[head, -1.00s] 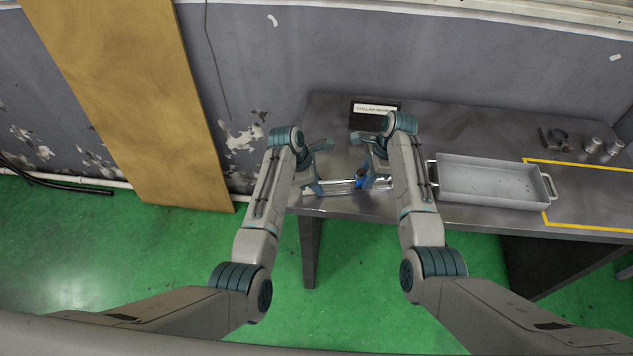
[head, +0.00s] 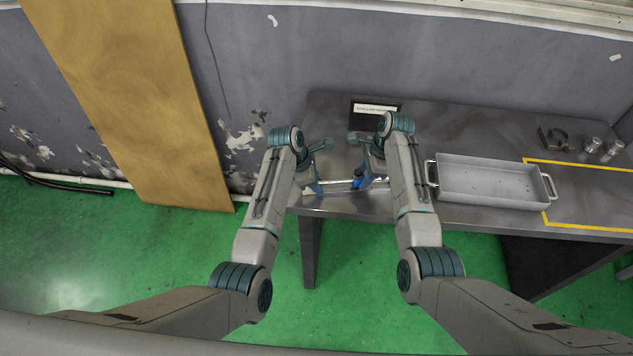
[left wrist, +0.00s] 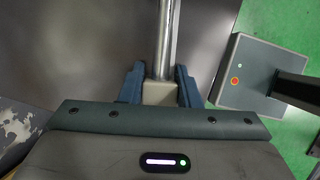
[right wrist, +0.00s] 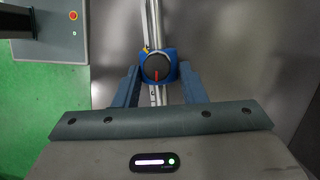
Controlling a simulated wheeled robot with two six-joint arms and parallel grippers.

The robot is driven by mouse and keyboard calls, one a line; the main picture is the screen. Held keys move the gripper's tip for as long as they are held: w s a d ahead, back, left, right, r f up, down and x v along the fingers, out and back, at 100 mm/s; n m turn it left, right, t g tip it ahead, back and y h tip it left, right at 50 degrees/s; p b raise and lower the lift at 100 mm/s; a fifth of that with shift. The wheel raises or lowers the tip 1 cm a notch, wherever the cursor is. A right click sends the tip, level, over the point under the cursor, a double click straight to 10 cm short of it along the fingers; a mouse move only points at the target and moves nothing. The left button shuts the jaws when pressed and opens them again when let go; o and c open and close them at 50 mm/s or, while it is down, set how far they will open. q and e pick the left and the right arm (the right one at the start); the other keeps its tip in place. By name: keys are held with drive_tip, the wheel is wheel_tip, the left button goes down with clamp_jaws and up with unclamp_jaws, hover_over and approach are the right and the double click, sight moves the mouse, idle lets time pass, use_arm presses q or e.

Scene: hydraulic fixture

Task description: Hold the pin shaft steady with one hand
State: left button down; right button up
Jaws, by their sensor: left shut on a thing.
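The pin shaft (head: 338,185) is a bright metal rod lying left to right near the front edge of the table. In the left wrist view the shaft (left wrist: 167,40) runs away from a pale square block at its end. My left gripper (left wrist: 160,75) is shut on that block. A blue collar with a black knob and red mark (right wrist: 157,68) sits on the shaft to the right. My right gripper (right wrist: 160,78) has its fingers apart on either side of the collar, and looks open. Whether they touch it is unclear.
A grey metal tray (head: 487,205) with handles stands right of my right arm. A small labelled sign (head: 374,109) stands at the back of the table (head: 450,125). Small metal parts (head: 592,145) sit at the far right, near yellow floor-style lines on the tabletop.

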drive_tip(key=o, duration=0.4)
use_arm(q)
drive_tip(key=c, duration=1)
unclamp_jaws()
use_arm(e)
drive_tip(key=v, duration=1.2)
use_arm(q)
drive_tip(key=shift+r, duration=0.1)
